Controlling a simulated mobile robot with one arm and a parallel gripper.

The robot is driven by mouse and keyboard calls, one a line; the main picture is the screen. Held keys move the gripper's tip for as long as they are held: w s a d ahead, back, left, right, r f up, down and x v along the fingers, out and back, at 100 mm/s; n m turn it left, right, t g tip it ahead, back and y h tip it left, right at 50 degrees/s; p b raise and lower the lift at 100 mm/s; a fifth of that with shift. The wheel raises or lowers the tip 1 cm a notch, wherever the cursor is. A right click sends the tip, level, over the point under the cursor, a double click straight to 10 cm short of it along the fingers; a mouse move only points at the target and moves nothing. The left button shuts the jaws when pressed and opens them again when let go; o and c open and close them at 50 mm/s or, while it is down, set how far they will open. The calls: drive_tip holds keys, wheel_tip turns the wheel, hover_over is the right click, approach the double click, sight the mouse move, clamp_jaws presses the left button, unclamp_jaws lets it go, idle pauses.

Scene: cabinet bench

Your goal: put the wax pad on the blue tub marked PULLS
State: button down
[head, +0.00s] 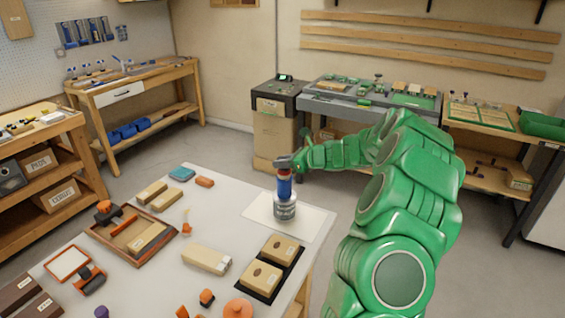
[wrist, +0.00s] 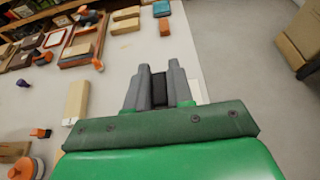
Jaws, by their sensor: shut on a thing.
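My gripper (head: 289,162) reaches in from the right, above a white sheet on the table. Its grey fingers (wrist: 158,90) are shut on a narrow thing that looks dark between them in the wrist view. In the head view an upright thing with a blue upper part (head: 284,187) and a grey, pale-banded lower part hangs or stands right under the gripper. I cannot tell whether it touches the sheet. I cannot make out for sure which thing is the wax pad. Blue tubs (head: 126,131) sit on the lower shelf of the far left bench; no PULLS marking is readable.
The table holds a teal block (head: 182,174), an orange block (head: 205,181), a wooden tray (head: 111,240), a long beige block (head: 206,259), a black tray (head: 262,291) with beige blocks, and an orange disc (head: 238,309). The white sheet (head: 312,222) is otherwise bare.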

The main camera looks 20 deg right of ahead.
drive_tip(key=shift+f, duration=0.1)
drive_tip(key=c, duration=1)
unclamp_jaws()
drive_tip(key=shift+s+d+r, duration=0.15)
drive_tip(key=shift+r, duration=0.1)
drive_tip(key=v, duration=1.1)
drive_tip(key=shift+s+d, duration=0.25)
